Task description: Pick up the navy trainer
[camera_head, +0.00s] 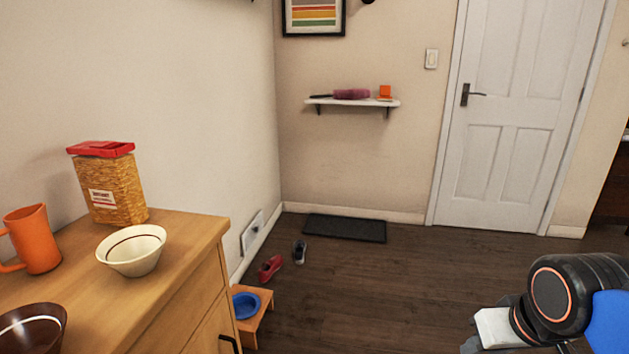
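The navy trainer (300,251) is a small dark shoe with pale parts. It lies on the dark wood floor near the left wall, in front of the dark doormat. A red shoe (270,268) lies beside it, to the left and nearer to me. Part of my arm shows at the lower right of the head view, far from the trainer. My gripper's fingers cannot be made out there, so whether it is open or shut does not show.
A wooden cabinet (190,270) holding a bowl (133,250), an orange jug (34,238) and a cereal container (110,184) stands at left. A low wooden stand (262,312) with a blue bowl (246,304) is beside it. The middle floor is clear. A doormat (345,228) lies beyond.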

